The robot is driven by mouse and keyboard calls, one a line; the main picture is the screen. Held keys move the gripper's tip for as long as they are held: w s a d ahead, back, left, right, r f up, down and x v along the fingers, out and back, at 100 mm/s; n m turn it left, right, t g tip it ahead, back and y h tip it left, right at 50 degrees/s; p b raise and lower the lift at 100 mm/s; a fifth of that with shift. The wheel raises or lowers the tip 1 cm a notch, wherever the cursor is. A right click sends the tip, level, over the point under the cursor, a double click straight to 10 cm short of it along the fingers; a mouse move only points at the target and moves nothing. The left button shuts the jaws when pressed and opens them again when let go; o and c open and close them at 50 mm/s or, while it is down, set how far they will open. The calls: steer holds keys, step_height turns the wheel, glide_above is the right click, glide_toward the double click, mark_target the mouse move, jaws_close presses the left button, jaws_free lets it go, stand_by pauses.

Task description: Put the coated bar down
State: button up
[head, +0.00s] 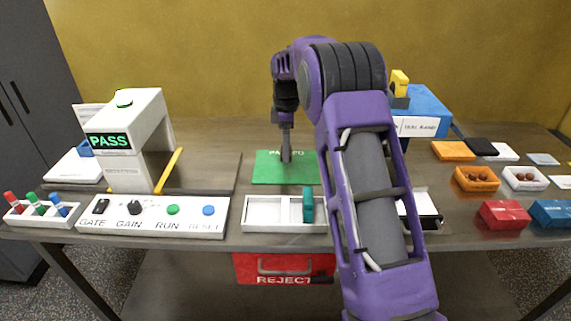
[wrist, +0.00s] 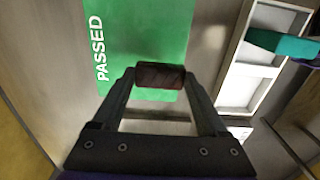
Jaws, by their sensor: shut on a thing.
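The coated bar (wrist: 160,76) is a small dark brown block held across between my fingertips in the wrist view. My gripper (wrist: 160,82) is shut on it. The green mat (wrist: 140,30) marked PASSED lies under the bar's far side in that view. In the head view my gripper (head: 286,157) points straight down over the green mat (head: 265,175). The bar is too small to make out clearly there. I cannot tell whether it touches the mat.
A white divided tray (head: 262,225) with a teal object (head: 308,205) stands in front of the mat. A detector arch (head: 155,125) showing PASS and a button panel (head: 190,225) are at left. A red REJECT bin (head: 255,265) sits below the table edge.

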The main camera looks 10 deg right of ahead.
mark_target(286, 174)
steer(key=shift+f, duration=3.2)
steer(key=shift+f, duration=0.1)
steer(key=o, duration=0.9)
step_height(286, 174, up, 12)
steer(key=shift+r+p, duration=0.15)
steer(key=shift+p, duration=0.2)
